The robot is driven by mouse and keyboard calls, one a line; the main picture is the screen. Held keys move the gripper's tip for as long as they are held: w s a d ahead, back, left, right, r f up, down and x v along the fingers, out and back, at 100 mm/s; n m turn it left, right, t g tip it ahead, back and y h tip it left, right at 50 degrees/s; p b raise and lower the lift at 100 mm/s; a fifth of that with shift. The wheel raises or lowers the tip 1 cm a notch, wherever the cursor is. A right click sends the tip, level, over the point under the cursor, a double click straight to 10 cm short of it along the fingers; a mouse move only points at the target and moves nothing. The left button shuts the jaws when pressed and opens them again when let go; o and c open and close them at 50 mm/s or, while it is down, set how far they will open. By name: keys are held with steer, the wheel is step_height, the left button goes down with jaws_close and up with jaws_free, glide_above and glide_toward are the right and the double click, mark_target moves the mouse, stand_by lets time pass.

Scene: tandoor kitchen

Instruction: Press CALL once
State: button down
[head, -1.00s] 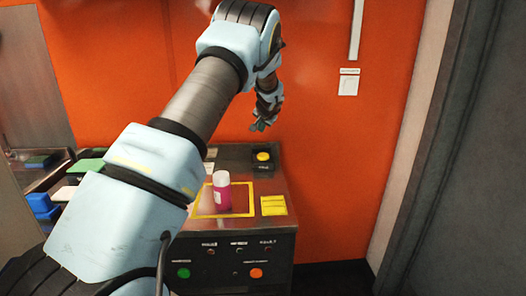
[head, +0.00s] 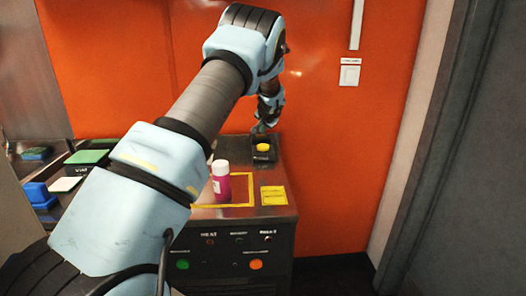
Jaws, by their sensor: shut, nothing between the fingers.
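A round yellow button (head: 263,147) sits on a small dark box (head: 263,158) at the back right of the metal counter. I cannot read a CALL label on it. My gripper (head: 261,131) is shut and empty, pointing down close above and just behind the button in the picture. I cannot tell whether the fingertips touch the button or its box. A white wall switch (head: 349,75) with a small unreadable label is on the orange wall, to the right of my gripper and apart from it.
A pink bottle with a white cap (head: 221,183) stands inside a yellow outline on the counter (head: 285,200). Yellow notes (head: 273,195) lie right of it. The front panel has a green button (head: 183,265) and an orange button (head: 256,265). Bins stand at left.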

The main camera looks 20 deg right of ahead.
mark_target(263, 147)
steer(key=shift+f+b, duration=1.3)
steer(key=shift+f, duration=0.65)
steer(key=shift+f, duration=0.1)
stand_by(0.4)
steer(key=shift+f+b, duration=0.3)
steer(key=shift+b, duration=0.25)
steer(key=shift+f+b, duration=0.45)
steer(key=shift+f, duration=0.05)
stand_by(0.7)
steer(key=shift+r, duration=0.15)
steer(key=shift+r+p, duration=0.4)
steer(key=shift+r, duration=0.35)
steer(key=shift+r+p, duration=1.4)
steer(key=shift+r, duration=1.15)
